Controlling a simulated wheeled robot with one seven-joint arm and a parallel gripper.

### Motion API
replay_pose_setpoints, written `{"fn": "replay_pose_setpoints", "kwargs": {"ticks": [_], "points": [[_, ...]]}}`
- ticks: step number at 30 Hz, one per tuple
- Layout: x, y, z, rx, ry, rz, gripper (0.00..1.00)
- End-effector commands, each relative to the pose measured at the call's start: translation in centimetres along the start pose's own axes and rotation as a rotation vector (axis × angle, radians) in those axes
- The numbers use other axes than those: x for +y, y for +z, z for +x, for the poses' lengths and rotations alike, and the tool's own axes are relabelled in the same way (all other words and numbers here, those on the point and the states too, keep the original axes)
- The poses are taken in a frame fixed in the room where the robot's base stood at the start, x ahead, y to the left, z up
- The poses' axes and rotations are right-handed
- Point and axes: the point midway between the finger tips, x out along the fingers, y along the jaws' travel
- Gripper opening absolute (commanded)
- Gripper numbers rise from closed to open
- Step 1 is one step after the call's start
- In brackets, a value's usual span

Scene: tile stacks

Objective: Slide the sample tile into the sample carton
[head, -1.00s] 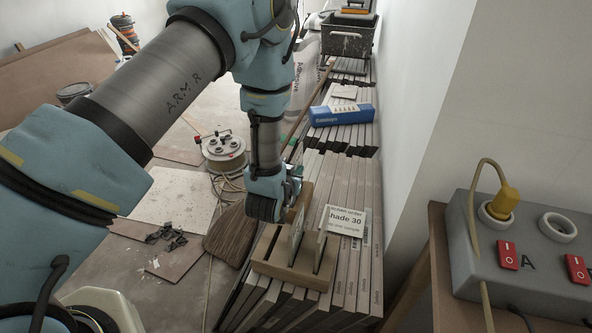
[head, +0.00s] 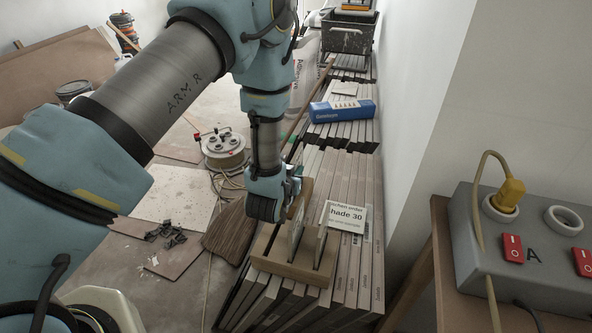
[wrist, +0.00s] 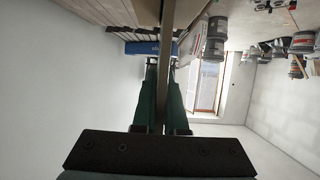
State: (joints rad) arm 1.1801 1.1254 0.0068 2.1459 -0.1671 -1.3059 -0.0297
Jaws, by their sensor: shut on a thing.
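My gripper (head: 292,188) is shut on a thin tan-brown tile, which I take for the sample tile (head: 301,198). In the wrist view the tile shows edge-on (wrist: 167,60) between the two green fingers (wrist: 163,100). In the head view it stands steeply above the left side of a slotted wooden rack; I cannot tell whether its lower edge touches the rack. The blue carton (head: 342,111), likely the sample carton, lies on the tile stacks further back; its opening cannot be made out. It also shows in the wrist view (wrist: 142,48), beyond the fingers.
The wooden rack (head: 280,265) holds upright pale pieces, one a card (head: 345,217) reading "shade 30". Rows of stacked tiles (head: 365,265) run along the right wall. A grey socket box (head: 530,225) stands at right, a cable reel (head: 224,150) on the floor at left.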

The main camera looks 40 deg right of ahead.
Motion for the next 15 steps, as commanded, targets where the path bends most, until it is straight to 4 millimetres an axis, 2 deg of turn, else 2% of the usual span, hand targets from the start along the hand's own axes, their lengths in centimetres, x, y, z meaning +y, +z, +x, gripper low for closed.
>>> {"fn": "replay_pose_setpoints", "kwargs": {"ticks": [15], "points": [[0.00,0.94,0.43,0.002,0.000,0.000,0.00]]}}
